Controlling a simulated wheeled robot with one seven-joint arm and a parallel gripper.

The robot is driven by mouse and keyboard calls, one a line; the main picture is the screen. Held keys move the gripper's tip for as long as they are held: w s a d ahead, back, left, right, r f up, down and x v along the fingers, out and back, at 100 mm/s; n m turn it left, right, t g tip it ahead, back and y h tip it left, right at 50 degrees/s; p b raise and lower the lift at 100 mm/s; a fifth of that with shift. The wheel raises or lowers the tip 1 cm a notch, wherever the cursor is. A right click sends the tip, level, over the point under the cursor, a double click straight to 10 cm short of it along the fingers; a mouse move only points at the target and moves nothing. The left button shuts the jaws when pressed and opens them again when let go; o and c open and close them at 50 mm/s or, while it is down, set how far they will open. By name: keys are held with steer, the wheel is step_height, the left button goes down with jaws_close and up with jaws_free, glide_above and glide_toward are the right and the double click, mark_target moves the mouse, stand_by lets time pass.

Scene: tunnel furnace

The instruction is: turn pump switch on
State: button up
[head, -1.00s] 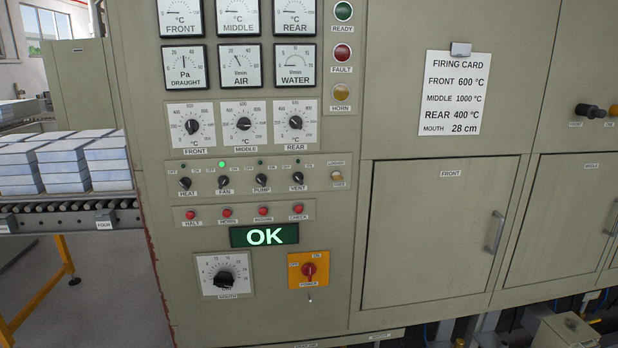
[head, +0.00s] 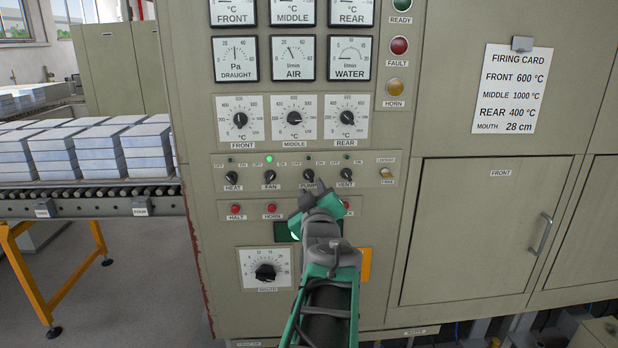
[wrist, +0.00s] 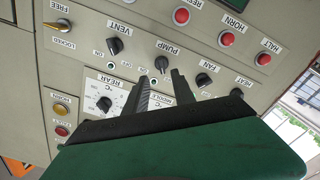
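The pump switch (head: 308,175) is a small black rotary knob in the row of heat, fan, pump and vent knobs. Its lamp above looks dark, while the fan lamp (head: 269,159) is lit green. In the wrist view the pump knob (wrist: 161,64) lies just ahead of and between my fingertips. My gripper (wrist: 160,77) is open, with its two dark fingers apart and nothing held. I cannot tell whether they touch the knob. In the head view my gripper (head: 318,187) is at the pump knob, covering part of its label area.
The fan knob (head: 270,177) and vent knob (head: 346,176) sit close on either side. Red buttons such as horn (head: 271,210) are just below. My arm covers most of the display (head: 282,232) and the orange power plate (head: 365,262). A roller conveyor (head: 100,198) with stacked slabs stands left.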

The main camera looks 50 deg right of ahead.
mark_target(309, 178)
steer(key=p+x, duration=0.2)
steer(key=x, duration=0.5)
steer(key=shift+w, duration=0.2)
steer(key=shift+c, duration=0.4)
jaws_close()
